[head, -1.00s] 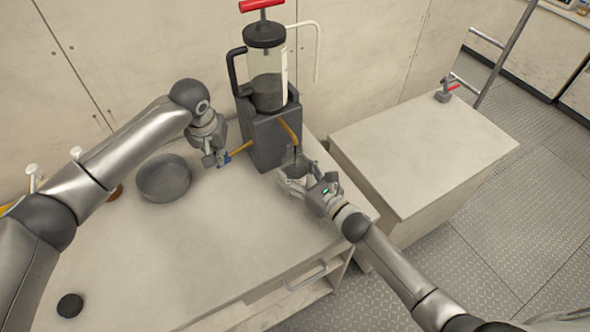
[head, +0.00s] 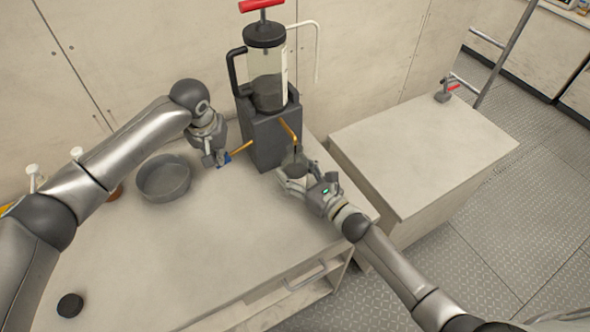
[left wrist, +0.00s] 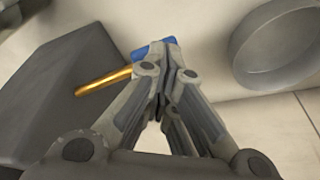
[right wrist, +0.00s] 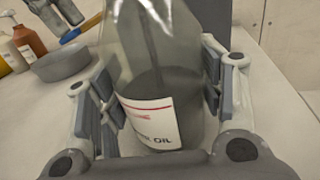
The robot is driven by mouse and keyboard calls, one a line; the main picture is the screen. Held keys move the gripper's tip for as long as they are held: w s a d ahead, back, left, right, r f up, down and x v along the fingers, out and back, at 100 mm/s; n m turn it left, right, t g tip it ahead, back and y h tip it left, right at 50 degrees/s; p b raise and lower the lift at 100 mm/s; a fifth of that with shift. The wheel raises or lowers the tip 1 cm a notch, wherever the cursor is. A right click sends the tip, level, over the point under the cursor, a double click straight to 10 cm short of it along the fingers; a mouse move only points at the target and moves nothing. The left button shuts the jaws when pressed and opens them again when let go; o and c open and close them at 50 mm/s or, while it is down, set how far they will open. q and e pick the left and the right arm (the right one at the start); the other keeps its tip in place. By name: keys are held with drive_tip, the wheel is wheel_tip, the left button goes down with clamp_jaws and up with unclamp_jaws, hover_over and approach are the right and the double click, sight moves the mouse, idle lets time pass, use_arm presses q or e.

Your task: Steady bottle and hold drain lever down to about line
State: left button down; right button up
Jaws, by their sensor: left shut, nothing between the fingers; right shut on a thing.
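The clear bottle (right wrist: 160,60) stands upright under the brass spout (head: 288,130) of the dark pump unit. My right gripper (head: 293,176) is shut around its sides. The bottle holds dark liquid, its surface near or above the top of the white label (right wrist: 147,120), which reads "OIL". A dark vertical streak runs down inside to the liquid. No separate level line is clear. The brass drain lever (head: 243,147) slopes down to a blue tip (left wrist: 154,48). My left gripper (left wrist: 163,72) is shut and empty, its fingertips at the blue tip, apparently on top of it.
The pump's clear tank (head: 268,80) with a red T-handle (head: 261,5) stands at the back wall. A grey round pan (head: 164,178) lies left of my left gripper. A black cap (head: 70,305) lies front left. The bench's front middle is clear.

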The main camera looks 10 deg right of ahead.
use_arm(q)
wheel_tip(320, 180, up, 7)
idle(0.6)
idle(0.7)
use_arm(e)
drive_tip(key=o, duration=1.3)
